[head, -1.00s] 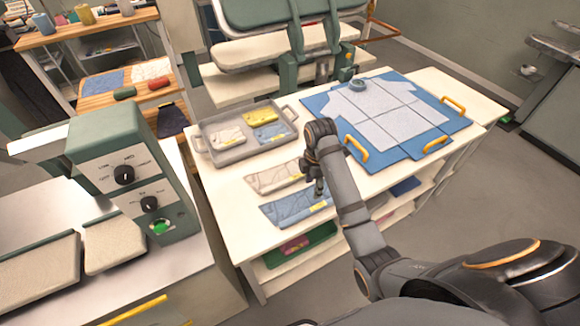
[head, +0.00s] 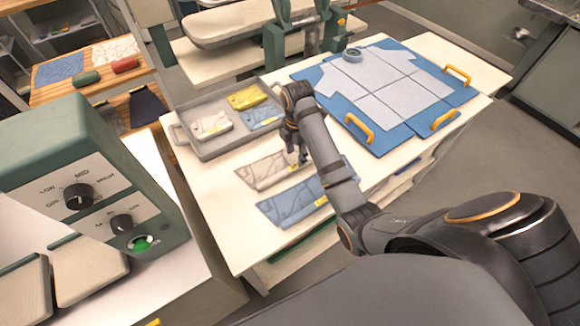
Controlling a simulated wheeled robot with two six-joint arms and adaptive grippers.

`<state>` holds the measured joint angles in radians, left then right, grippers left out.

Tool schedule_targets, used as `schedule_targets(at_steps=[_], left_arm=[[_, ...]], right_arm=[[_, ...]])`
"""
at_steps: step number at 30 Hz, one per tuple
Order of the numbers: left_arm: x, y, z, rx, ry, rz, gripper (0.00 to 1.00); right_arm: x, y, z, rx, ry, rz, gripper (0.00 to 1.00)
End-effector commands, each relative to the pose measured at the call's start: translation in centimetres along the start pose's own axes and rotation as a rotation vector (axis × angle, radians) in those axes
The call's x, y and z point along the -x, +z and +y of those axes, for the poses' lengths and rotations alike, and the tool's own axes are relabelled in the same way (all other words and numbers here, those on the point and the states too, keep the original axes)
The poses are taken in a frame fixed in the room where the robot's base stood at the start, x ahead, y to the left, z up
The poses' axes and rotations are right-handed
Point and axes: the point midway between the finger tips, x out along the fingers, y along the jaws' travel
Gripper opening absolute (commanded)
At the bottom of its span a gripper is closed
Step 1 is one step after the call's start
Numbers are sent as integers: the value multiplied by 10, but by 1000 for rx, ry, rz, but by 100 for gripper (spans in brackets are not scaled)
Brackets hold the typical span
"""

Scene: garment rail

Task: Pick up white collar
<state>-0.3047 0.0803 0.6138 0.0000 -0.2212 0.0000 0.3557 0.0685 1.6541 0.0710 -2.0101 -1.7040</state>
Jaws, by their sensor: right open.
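The white collar (head: 264,171) lies flat on the white table, a curved off-white piece with dark crease lines. A blue collar (head: 290,203) with a yellow tag lies just in front of it. My right gripper (head: 301,158) points down at the right end of the white collar, with its jaws open. The gripper and forearm hide that end, and I cannot tell whether the fingertips touch it. My left gripper is out of view.
A grey tray (head: 178,134) behind the collars holds folded white, yellow and blue pieces. A blue board (head: 310,83) with a pale shirt shape and orange handles lies to the right. A green control box (head: 75,140) stands at left. The table's front left is bare.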

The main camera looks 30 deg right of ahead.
Motion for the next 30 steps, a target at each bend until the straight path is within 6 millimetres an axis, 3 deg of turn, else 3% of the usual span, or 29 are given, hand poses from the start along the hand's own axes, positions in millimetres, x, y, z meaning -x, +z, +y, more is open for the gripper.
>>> schedule_targets(at_steps=[3, 5, 10, 13, 20, 30], left_arm=[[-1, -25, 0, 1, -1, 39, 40], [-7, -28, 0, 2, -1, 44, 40], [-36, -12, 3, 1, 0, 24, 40], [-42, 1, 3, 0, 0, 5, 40], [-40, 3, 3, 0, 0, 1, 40], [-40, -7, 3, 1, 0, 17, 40]], right_arm=[[-1, 0, 0, 0, 1, 0, 47], [-8, 0, 0, 0, 0, 0, 47], [-37, -2, -2, 0, 0, 0, 47], [-50, -2, -2, -1, 0, 0, 47], [-50, -2, -2, 0, 0, 0, 47], [-50, -2, -2, 0, 0, 0, 2]])
